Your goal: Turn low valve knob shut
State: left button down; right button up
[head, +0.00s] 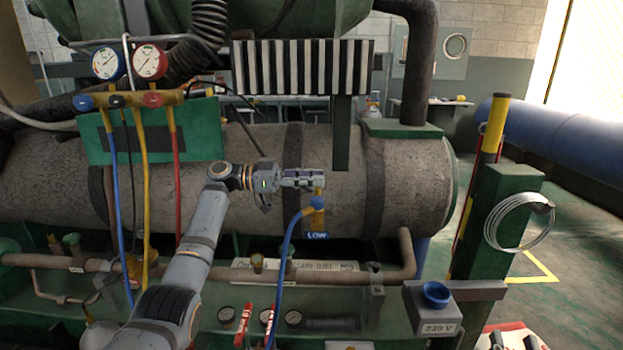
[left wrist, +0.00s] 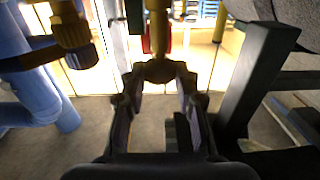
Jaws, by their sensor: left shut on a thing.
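The low valve (head: 317,218) is a yellow brass fitting in front of the grey tank, with a blue LOW label (head: 316,236) beneath it. A blue hose joins it at a blue coupling. My left gripper (head: 318,181) reaches in from the left at the top of this valve. In the left wrist view, the gripper's fingers (left wrist: 158,82) close from both sides on a brass knob (left wrist: 158,70), which I take to be the low valve knob. In the head view the fingers mostly hide the knob, so its turn angle cannot be told. My right gripper is in neither view.
Two gauges, blue (head: 108,63) and red (head: 150,62), sit on a manifold with blue, yellow and red hoses at the left. A green post (head: 497,225) with coiled wire stands at right. A grey 230 V box (head: 434,312) is at the lower right.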

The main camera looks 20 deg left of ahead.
dwell(0.3)
pick_arm(q)
jog(key=c, duration=1)
grip_release()
jog(key=v, duration=1.2)
